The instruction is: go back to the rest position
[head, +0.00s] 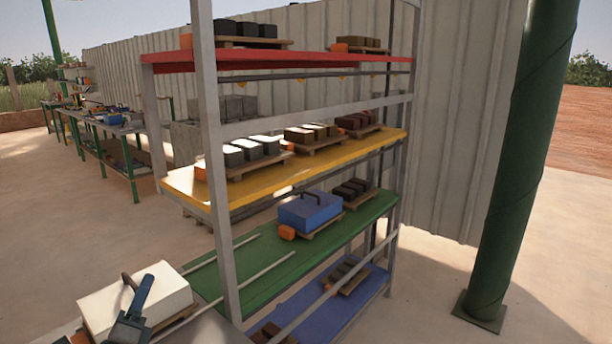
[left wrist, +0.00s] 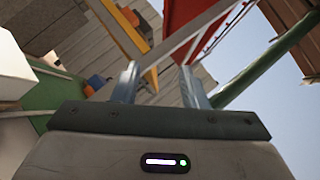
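My left gripper (head: 137,300) is at the lower left of the head view, in front of a white box (head: 150,296) with a dark handle. I cannot tell in the head view whether it touches the box. In the left wrist view the two fingers of my left gripper (left wrist: 160,84) stand apart with nothing between them. A white shape, probably the same box, shows at the left edge of the wrist view (left wrist: 14,62). My right gripper is not in view.
A metal rack has red (head: 280,61), yellow (head: 262,188), green (head: 262,262) and blue (head: 335,312) shelves. Block pallets and a blue box (head: 310,210) stand on it. A green post (head: 515,160) stands at right. Workbenches (head: 110,126) stand behind left. Concrete floor is clear at left.

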